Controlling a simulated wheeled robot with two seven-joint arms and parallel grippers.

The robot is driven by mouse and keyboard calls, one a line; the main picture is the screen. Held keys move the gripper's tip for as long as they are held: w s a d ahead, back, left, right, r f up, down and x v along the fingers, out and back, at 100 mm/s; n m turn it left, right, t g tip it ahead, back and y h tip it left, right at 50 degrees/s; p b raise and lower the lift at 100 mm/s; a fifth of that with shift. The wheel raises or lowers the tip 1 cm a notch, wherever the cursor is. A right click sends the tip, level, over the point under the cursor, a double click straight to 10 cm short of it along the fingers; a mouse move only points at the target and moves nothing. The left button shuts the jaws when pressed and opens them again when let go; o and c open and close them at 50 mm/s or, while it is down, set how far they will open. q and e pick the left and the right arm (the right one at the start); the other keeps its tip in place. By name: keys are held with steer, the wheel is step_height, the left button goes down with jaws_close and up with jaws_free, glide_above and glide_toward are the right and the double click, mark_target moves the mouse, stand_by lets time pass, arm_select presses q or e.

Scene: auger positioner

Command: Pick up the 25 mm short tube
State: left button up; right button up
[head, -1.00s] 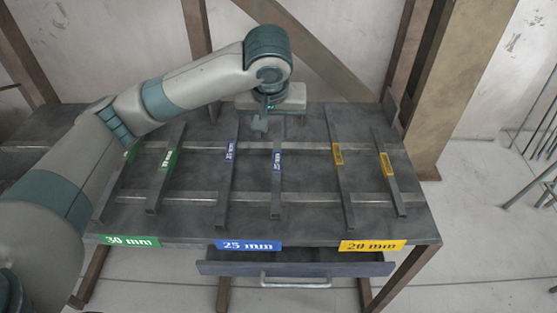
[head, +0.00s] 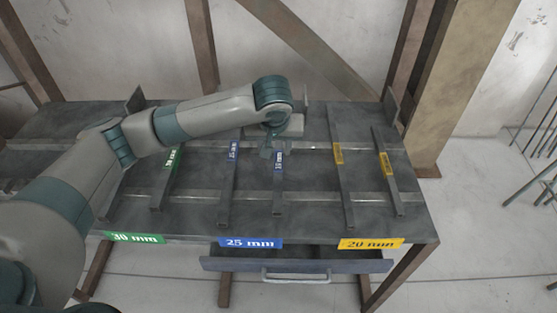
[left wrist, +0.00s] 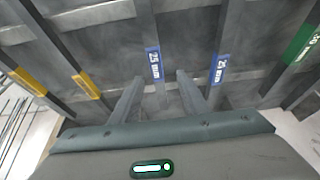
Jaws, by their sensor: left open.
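Two dark square tubes with blue 25 mm labels lie on the rack. The right one (head: 278,190) looks the shorter; its near end stops farther back than that of the left one (head: 226,190). My left gripper (head: 271,152) is open, above the far part of the shorter tube. In the left wrist view, its two fingers (left wrist: 158,92) stand apart on either side of this tube (left wrist: 142,20), whose blue label shows just beyond them. The other 25 mm tube (left wrist: 228,30) is to the right, outside the fingers. Contact cannot be told. My right gripper is not in view.
Tubes with yellow labels (head: 344,185) lie to the right and green-labelled ones (head: 163,180) to the left, on two cross rails of the table (head: 310,222). A drawer (head: 225,265) stands open below the front edge. A post rises at the back right.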

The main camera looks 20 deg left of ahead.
mark_target(278, 161)
arm_select(q)
steer(key=shift+x, duration=0.85)
steer(key=shift+w+f, duration=0.1)
steer(key=shift+f, duration=0.1)
steer(key=shift+w+d+f+p, duration=0.1)
steer(key=shift+f+p, duration=0.3)
steer(key=shift+p, duration=0.2)
steer(key=p+x, duration=0.1)
steer(key=x, duration=0.2)
steer(key=shift+d+p, duration=0.25)
steer(key=shift+p, duration=0.1)
steer(key=shift+w+f, duration=0.1)
steer(key=shift+f, duration=0.6)
